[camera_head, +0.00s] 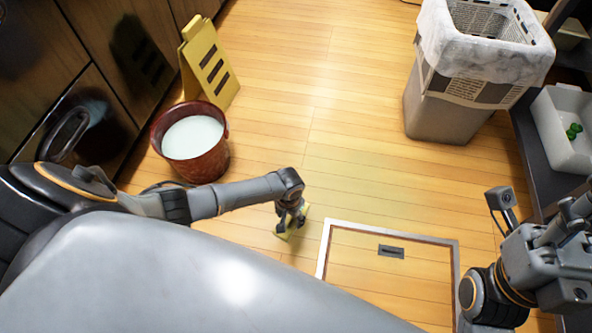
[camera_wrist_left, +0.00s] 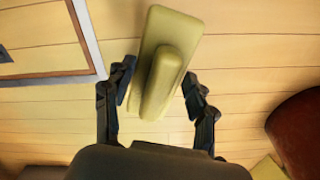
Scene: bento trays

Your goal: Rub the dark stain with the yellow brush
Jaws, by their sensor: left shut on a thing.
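The yellow brush (camera_wrist_left: 172,58) is a yellow-green block with a raised grip along its back. My left gripper (camera_wrist_left: 158,86) is shut on this grip, with one dark finger on each side. In the head view the brush (camera_head: 283,234) shows partly under my left gripper (camera_head: 291,218), at or just above the wooden floor, left of the floor hatch. I see no dark stain in either view; the brush and gripper may cover it. My right arm is folded at the right edge of the head view, and its fingers are not clearly shown.
A red bucket (camera_head: 208,165) of whitish liquid stands at left, before a yellow floor sign (camera_head: 207,62). A floor hatch (camera_head: 388,235) with a metal frame lies right of the brush. A lined bin (camera_head: 432,108) stands at back right, by a white tray (camera_head: 552,128). The middle floor is clear.

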